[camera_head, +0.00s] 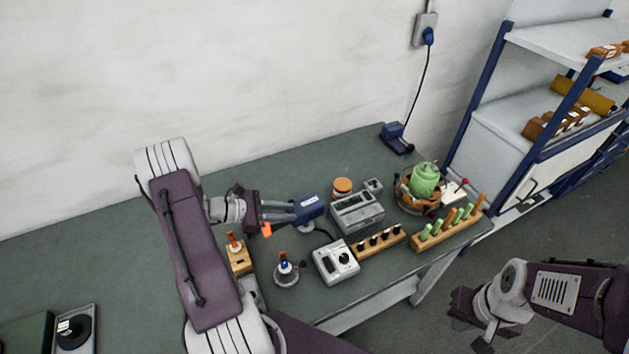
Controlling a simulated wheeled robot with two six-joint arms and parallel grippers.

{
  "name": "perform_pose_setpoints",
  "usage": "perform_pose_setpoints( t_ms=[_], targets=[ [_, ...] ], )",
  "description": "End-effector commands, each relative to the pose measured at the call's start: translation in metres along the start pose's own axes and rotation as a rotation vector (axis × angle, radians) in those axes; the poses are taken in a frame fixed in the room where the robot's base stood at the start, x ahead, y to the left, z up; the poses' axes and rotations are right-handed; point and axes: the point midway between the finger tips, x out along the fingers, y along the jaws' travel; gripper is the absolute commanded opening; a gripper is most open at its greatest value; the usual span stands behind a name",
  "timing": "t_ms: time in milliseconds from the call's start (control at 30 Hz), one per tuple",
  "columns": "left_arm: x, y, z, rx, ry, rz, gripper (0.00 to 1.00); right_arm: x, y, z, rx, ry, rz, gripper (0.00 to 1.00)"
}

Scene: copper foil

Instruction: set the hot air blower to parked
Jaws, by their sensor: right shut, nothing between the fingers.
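The hot air blower appears to be the blue tool (311,207) with a white label, in the middle of the bench. My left gripper (290,212) reaches it from the left, and its fingers meet the blue body and seem closed on it. An orange tip (266,230) shows just below the fingers; whether it belongs to the blower is unclear. A dark cable runs from near the tool towards a light control box (336,261). My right gripper (484,328) is shut and empty, low at the right, off the bench edge. No parking cradle can be made out with certainty.
The green bench (110,230) is clear at the back left. Around the tool stand a grey meter (357,211), an orange-lidded jar (342,186), a small stand (285,269), and peg racks (448,228). A blue corded device (397,138) sits behind. Shelving (545,125) stands right.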

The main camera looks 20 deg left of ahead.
Motion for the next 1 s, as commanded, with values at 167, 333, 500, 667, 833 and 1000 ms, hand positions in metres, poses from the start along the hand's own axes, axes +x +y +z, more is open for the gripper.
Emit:
perform_pose_setpoints(
  t_ms=[167, 333, 500, 667, 833, 1000],
  targets=[
    [-0.007, 0.014, 0.001, -0.018, -0.024, 0.054, 0.43, -0.003, 0.0, 0.0, 0.0, -0.001, 0.0, 0.0],
    [0.013, 0.013, 0.004, -0.019, -0.025, 0.045, 0.43, -0.011, 0.0, -0.001, 0.0, -0.001, 0.0, 0.0],
    [0.05, 0.014, 0.006, -0.018, -0.024, 0.043, 0.43, -0.024, 0.0, -0.003, 0.0, 0.0, 0.0, 0.0],
    [0.075, 0.015, 0.005, -0.018, -0.022, 0.044, 0.43, -0.031, -0.001, -0.003, 0.0, 0.0, 0.0, 0.0],
    [0.085, 0.016, 0.003, -0.017, -0.022, 0.047, 0.43, -0.032, -0.001, -0.003, 0.0, 0.0, 0.0, 0.0],
    [0.085, 0.016, 0.002, -0.017, -0.021, 0.048, 0.43, -0.031, -0.001, -0.003, 0.0, 0.0, 0.0, 0.0]
  ],
)
